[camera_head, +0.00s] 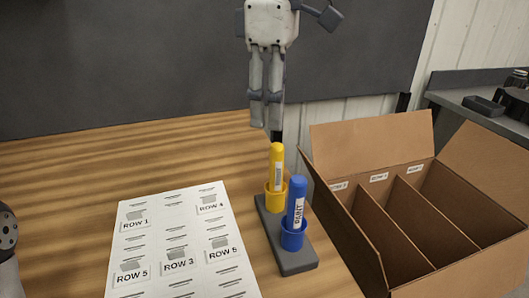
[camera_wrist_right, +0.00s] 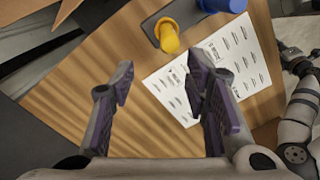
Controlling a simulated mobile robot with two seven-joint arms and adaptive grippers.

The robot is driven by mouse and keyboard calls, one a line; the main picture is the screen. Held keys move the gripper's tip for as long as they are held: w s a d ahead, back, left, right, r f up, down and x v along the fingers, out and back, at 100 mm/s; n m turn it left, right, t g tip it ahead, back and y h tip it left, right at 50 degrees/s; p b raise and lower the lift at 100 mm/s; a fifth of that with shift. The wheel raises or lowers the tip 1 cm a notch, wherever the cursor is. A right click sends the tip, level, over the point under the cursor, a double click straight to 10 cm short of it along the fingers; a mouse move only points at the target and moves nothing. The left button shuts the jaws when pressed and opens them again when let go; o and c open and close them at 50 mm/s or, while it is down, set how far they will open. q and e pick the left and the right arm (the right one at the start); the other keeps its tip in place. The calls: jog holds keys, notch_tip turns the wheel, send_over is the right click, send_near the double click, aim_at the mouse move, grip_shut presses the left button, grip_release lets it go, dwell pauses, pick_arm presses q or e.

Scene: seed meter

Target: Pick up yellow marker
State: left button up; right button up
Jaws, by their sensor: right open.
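The yellow marker (camera_head: 276,165) stands upright in a yellow cup of a dark grey holder (camera_head: 297,265) on the table. Its top also shows in the right wrist view (camera_wrist_right: 168,38), beyond the fingertips and a little right of the middle between them. A blue marker (camera_head: 296,203) labelled PAINT stands in the blue cup beside it, nearer to me. My right gripper (camera_head: 266,116) hangs with its fingers down, just above and behind the yellow marker, apart from it. In the right wrist view its fingers (camera_wrist_right: 160,85) are wide apart and empty. My left gripper is not seen.
A white sheet with row labels (camera_head: 155,250) lies flat left of the holder. An open cardboard box (camera_head: 345,230) with dividers stands close on the right, its flaps raised. Bare wooden table (camera_head: 90,165) lies behind and left. Part of my left arm (camera_head: 8,250) shows at the left edge.

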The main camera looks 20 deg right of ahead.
aim_at(276, 167)
jog(key=s+f, duration=0.2)
jog(key=f, duration=0.1)
jog(key=shift+s+f, duration=0.1)
jog(key=f, duration=0.7)
jog(key=shift+w+d+f+p, duration=0.2)
jog(key=shift+w+f+p, duration=0.1)
jog(key=shift+p, duration=0.1)
grip_shut()
